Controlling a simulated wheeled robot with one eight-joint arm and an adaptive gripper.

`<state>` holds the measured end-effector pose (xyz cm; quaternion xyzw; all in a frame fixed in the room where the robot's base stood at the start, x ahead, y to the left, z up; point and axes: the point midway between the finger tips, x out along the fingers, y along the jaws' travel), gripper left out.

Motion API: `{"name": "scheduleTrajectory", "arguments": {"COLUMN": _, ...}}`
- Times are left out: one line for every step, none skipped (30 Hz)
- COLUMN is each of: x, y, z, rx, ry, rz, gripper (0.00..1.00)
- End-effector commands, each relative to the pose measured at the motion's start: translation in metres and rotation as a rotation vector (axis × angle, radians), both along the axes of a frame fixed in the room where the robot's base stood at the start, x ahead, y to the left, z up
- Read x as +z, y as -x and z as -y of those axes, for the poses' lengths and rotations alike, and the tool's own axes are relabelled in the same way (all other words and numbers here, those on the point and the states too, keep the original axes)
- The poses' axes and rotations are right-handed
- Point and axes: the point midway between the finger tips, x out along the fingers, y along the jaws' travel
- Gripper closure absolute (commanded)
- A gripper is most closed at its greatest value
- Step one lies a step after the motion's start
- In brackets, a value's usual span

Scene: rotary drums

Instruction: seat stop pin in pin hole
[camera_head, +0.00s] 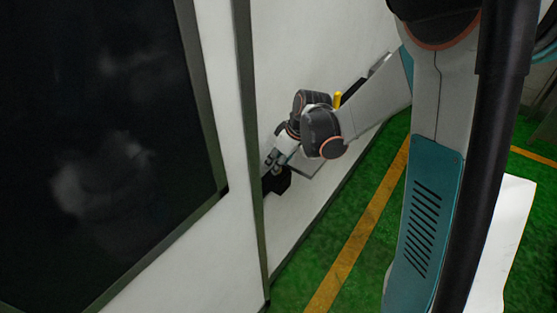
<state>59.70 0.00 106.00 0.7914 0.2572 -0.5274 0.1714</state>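My gripper (270,166) is low against the white wall, just right of the dark vertical post. Its fingers point down and left at a small black block (279,184) by the wall. The fingers overlap the block's upper edge in this view; I cannot tell whether they touch it. The fingers are too small and dark to show whether they are open or shut, or hold anything. I cannot make out the stop pin or the pin hole. A small upright yellow piece (337,99) shows behind my arm; I cannot tell what it is.
A large dark glossy panel (100,140) in a grey-green frame fills the left. A dark post (250,130) stands between it and the white wall (310,45). The green floor (395,205) with a yellow line (365,220) is clear along the wall.

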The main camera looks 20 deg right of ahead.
Motion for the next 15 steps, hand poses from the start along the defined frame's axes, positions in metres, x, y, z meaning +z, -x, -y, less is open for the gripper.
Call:
{"name": "scheduleTrajectory", "arguments": {"x": 0.002, "y": 0.001, "z": 0.001, "rx": 0.000, "ry": 0.000, "rz": 0.000, "gripper": 0.63}}
{"name": "scheduleTrajectory", "arguments": {"x": 0.004, "y": 0.001, "z": 0.001, "rx": 0.000, "ry": 0.000, "rz": 0.000, "gripper": 0.63}}
{"name": "scheduleTrajectory", "arguments": {"x": 0.007, "y": 0.002, "z": 0.002, "rx": 0.000, "ry": 0.000, "rz": 0.000, "gripper": 0.63}}
{"name": "scheduleTrajectory", "arguments": {"x": 0.009, "y": 0.003, "z": 0.002, "rx": -0.001, "ry": 0.000, "rz": 0.000, "gripper": 0.63}}
{"name": "scheduleTrajectory", "arguments": {"x": 0.012, "y": 0.004, "z": 0.003, "rx": -0.001, "ry": 0.000, "rz": 0.000, "gripper": 0.63}}
{"name": "scheduleTrajectory", "arguments": {"x": 0.017, "y": 0.006, "z": 0.004, "rx": -0.001, "ry": 0.000, "rz": 0.000, "gripper": 0.63}}
{"name": "scheduleTrajectory", "arguments": {"x": 0.022, "y": 0.008, "z": 0.006, "rx": -0.001, "ry": 0.000, "rz": 0.000, "gripper": 0.63}}
{"name": "scheduleTrajectory", "arguments": {"x": 0.026, "y": 0.009, "z": 0.007, "rx": -0.001, "ry": 0.000, "rz": 0.000, "gripper": 0.63}}
{"name": "scheduleTrajectory", "arguments": {"x": 0.032, "y": 0.012, "z": 0.008, "rx": -0.001, "ry": 0.000, "rz": 0.000, "gripper": 0.63}}
{"name": "scheduleTrajectory", "arguments": {"x": 0.037, "y": 0.013, "z": 0.010, "rx": -0.001, "ry": 0.000, "rz": 0.000, "gripper": 0.63}}
{"name": "scheduleTrajectory", "arguments": {"x": 0.042, "y": 0.015, "z": 0.011, "rx": -0.002, "ry": 0.000, "rz": 0.000, "gripper": 0.63}}
{"name": "scheduleTrajectory", "arguments": {"x": 0.049, "y": 0.017, "z": 0.012, "rx": -0.002, "ry": 0.000, "rz": -0.001, "gripper": 0.63}}
{"name": "scheduleTrajectory", "arguments": {"x": 0.054, "y": 0.019, "z": 0.013, "rx": -0.002, "ry": 0.000, "rz": -0.001, "gripper": 0.63}}
{"name": "scheduleTrajectory", "arguments": {"x": 0.059, "y": 0.021, "z": 0.015, "rx": -0.001, "ry": 0.000, "rz": -0.001, "gripper": 0.63}}
{"name": "scheduleTrajectory", "arguments": {"x": 0.065, "y": 0.023, "z": 0.016, "rx": -0.001, "ry": 0.000, "rz": -0.001, "gripper": 0.63}}
